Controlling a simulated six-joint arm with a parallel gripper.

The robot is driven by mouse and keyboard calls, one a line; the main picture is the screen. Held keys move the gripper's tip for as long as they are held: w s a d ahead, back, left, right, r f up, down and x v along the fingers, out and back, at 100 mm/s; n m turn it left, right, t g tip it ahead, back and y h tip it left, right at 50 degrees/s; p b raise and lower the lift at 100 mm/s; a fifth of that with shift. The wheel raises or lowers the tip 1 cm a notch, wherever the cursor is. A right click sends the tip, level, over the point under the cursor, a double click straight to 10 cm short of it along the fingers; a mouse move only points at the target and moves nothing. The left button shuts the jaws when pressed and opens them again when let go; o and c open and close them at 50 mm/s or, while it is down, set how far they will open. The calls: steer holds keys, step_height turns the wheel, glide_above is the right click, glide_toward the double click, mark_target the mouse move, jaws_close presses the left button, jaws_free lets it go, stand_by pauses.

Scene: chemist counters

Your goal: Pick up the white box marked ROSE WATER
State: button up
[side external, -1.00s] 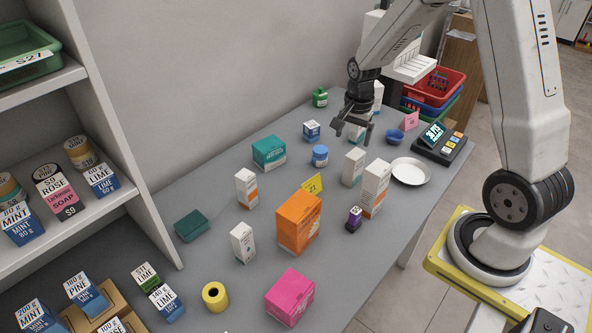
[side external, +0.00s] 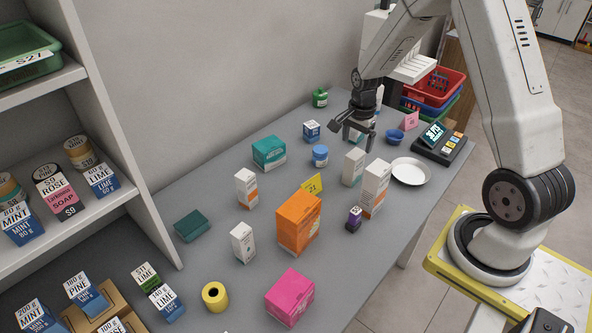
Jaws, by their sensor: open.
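Several white boxes stand upright on the grey counter: one at left centre (side external: 246,188), one nearer the front (side external: 243,243), one right of the middle (side external: 353,167), and a taller one with an orange lower part (side external: 375,189). My gripper (side external: 358,143) is open and empty, pointing down over the far part of the counter, just behind the right-of-middle white box.
An orange box (side external: 299,222), a teal box (side external: 269,152), a blue jar (side external: 320,155) and a yellow sign (side external: 312,185) stand around the middle. A white plate (side external: 410,171), blue bowl (side external: 395,136) and scale (side external: 439,141) are at right. Shelves (side external: 120,130) rise at left.

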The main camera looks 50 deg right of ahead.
mark_target(356, 154)
steer(key=shift+f, duration=2.6)
jaws_close()
